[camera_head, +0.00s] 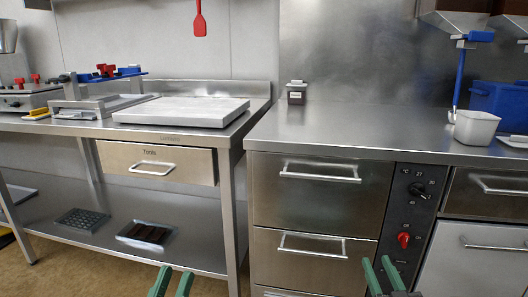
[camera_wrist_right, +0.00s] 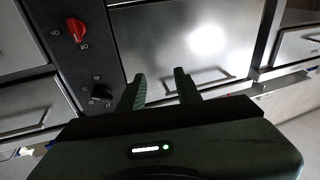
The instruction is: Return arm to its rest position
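My left gripper (camera_head: 176,272) shows at the bottom of the head view, in front of the steel table. Its two green fingers stand apart with nothing between them. My right gripper (camera_head: 378,260) is at the bottom right of the head view, in front of the drawer unit. In the right wrist view its fingers (camera_wrist_right: 160,74) are apart and empty, with a steel front and handle behind them. Only the finger ends of both grippers show in the head view.
The steel counter (camera_head: 370,128) holds a small labelled jar (camera_head: 297,92) and a white container (camera_head: 475,128). A pale slab (camera_head: 180,111) lies on the left table. Drawer handles (camera_head: 320,172) and control knobs (camera_head: 404,240) stick out in front. The counter's middle is clear.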

